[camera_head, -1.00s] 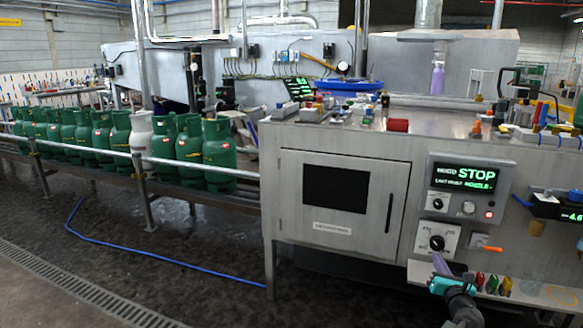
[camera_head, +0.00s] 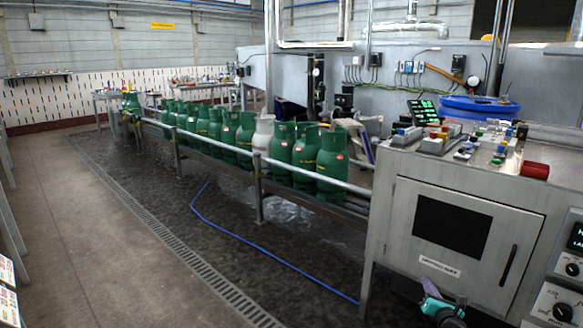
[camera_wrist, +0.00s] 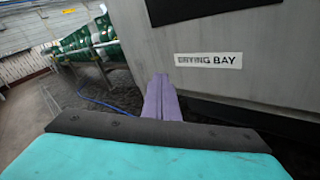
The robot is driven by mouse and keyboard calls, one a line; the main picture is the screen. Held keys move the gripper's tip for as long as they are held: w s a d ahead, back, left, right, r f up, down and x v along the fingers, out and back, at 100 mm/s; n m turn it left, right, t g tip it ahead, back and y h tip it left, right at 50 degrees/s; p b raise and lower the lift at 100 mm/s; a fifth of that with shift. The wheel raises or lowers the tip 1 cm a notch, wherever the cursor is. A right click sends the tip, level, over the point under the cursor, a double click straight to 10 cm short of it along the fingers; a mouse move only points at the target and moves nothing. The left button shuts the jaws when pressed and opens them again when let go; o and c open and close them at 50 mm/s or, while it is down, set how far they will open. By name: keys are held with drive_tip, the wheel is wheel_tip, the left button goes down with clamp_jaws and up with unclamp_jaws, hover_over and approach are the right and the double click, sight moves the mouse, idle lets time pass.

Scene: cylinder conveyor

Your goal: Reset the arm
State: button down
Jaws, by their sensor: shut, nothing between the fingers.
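My gripper (camera_head: 430,288) shows at the bottom right of the head view, teal with purple fingers, in front of the lower part of the steel cabinet (camera_head: 386,225). In the wrist view the purple fingers (camera_wrist: 161,98) lie together with nothing between them. They point toward the cabinet's lower front, beside a label reading "DRYING BAY" (camera_wrist: 208,60). The fingers look apart from the cabinet, though the exact gap is hard to tell.
Green gas cylinders (camera_head: 305,152), with one white cylinder (camera_head: 263,134) among them, line the conveyor rail (camera_head: 315,173). A blue hose (camera_head: 240,238) lies on the wet floor near a drain grate (camera_head: 190,258). The floor at left is open.

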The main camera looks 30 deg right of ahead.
drive_tip(key=w+a+f+m+y+p, duration=0.3)
drive_tip(key=w+a+p, duration=0.4)
drive_tip(key=w+a, duration=1.3)
drive_tip(key=w+a+f+m+g+y+p, duration=0.15)
drive_tip(key=a+f+p, duration=0.25)
drive_tip(key=a, duration=0.8)
drive_tip(key=w+a+f+m+g+y+p, duration=0.1)
drive_tip(key=a+f+m+g+y+p, duration=0.15)
drive_tip(key=a, duration=0.95)
drive_tip(key=s+a+f+m+g+p, duration=0.3)
drive_tip(key=s+a+f, duration=0.1)
drive_tip(key=s+a, duration=0.3)
drive_tip(key=s+a+f+m+g+p, duration=0.2)
drive_tip(key=s+a+f+g+p, duration=0.15)
drive_tip(key=s+a, duration=0.35)
drive_tip(key=s+a+m+g, duration=0.2)
drive_tip(key=s+m+g, duration=0.1)
drive_tip(key=s, duration=0.4)
drive_tip(key=s+a+m+g+y, duration=0.1)
drive_tip(key=s+a+m+g, duration=0.2)
drive_tip(key=s+m, duration=0.2)
drive_tip(key=s+a+m+g+y, duration=0.1)
drive_tip(key=s+a+m+g, duration=0.1)
drive_tip(key=s, duration=0.9)
drive_tip(key=m+g, duration=0.1)
drive_tip(key=m, duration=0.1)
drive_tip(key=shift+a+m, duration=0.35)
drive_tip(key=shift+m, duration=0.05)
